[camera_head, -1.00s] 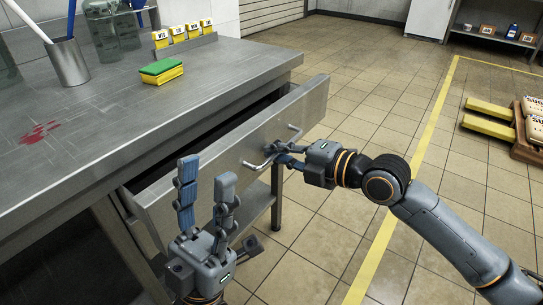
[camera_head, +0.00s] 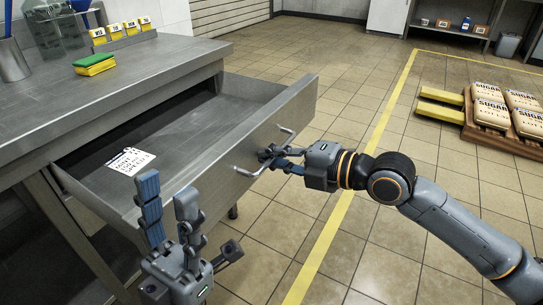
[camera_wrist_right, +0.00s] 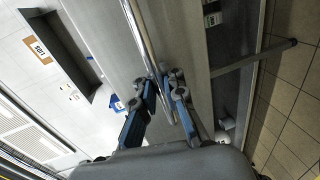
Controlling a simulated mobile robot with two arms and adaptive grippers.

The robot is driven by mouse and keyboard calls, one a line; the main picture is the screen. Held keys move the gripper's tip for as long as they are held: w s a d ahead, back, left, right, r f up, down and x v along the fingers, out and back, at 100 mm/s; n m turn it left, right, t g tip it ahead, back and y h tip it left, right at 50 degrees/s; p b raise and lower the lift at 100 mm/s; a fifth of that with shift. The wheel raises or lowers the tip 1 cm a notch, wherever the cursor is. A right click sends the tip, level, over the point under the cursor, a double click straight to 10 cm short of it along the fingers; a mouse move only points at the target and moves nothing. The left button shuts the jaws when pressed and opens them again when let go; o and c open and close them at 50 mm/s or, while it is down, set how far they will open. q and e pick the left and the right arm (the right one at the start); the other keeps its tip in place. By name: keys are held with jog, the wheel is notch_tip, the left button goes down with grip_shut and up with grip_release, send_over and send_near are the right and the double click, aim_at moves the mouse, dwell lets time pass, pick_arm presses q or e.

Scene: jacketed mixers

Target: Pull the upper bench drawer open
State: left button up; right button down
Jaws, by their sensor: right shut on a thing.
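The upper bench drawer (camera_head: 221,148) stands well out from under the steel bench top, its inside showing. A white printed card (camera_head: 130,161) lies on its floor. My right gripper (camera_head: 273,156) is shut on the drawer's bar handle (camera_head: 250,171) at the front face. In the right wrist view the handle (camera_wrist_right: 148,48) runs between the fingers of my right gripper (camera_wrist_right: 164,98). My left gripper (camera_head: 168,205) is open and empty, its fingers pointing up in front of the drawer's near left end.
The bench top (camera_head: 150,72) holds a green and yellow sponge (camera_head: 94,65), small yellow boxes (camera_head: 121,30) and a metal cup (camera_head: 12,62). Sugar sacks (camera_head: 491,112) lie on a pallet at right. The tiled floor (camera_head: 340,105) between is clear.

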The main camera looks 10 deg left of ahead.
jog(key=shift+d+r, duration=0.1)
jog(key=shift+d, duration=0.05)
jog(key=c, duration=1.7)
grip_release()
jog(key=v, duration=1.2)
